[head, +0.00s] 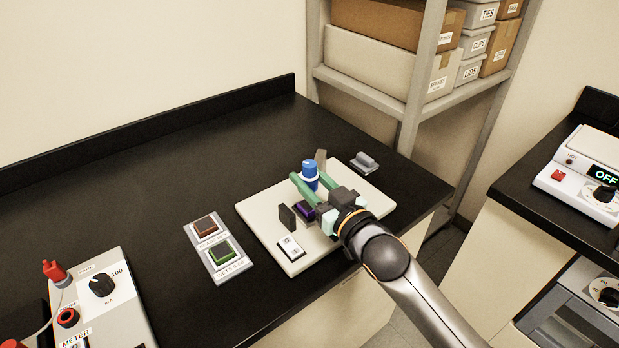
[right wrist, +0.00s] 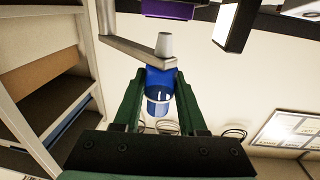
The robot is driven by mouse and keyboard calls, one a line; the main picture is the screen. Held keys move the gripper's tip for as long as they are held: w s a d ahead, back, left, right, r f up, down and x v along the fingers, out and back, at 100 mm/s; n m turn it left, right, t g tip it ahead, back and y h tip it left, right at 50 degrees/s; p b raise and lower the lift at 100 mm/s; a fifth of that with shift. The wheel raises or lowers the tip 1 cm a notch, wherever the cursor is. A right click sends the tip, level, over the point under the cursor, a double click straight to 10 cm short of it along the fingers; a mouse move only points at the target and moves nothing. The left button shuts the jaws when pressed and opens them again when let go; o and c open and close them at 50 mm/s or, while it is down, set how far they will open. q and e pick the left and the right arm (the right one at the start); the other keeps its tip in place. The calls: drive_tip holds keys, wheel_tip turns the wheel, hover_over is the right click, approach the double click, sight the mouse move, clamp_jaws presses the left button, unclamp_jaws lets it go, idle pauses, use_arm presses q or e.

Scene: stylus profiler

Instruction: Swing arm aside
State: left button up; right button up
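A cream instrument base (head: 262,214) lies on the black bench in the head view. A blue upright handle with a white ring (head: 309,170) stands at its back part; it also shows in the right wrist view (right wrist: 160,88). In that wrist view a grey metal arm (right wrist: 128,48) runs to the handle's grey end. My right gripper (head: 306,174) has its green fingers on both sides of the blue handle, the tips seeming to touch it. A purple block (head: 304,210) sits beside the gripper, partly hidden by it. My left gripper is not in view.
A dark upright plate (head: 287,217) and a white switch (head: 290,246) are on the base. A two-button panel (head: 213,250) and a meter box (head: 104,296) stand to the left. A grey-handled piece (head: 365,161) lies behind. Shelving (head: 412,100) rises at the back right.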

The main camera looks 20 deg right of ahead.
clamp_jaws()
idle(0.9)
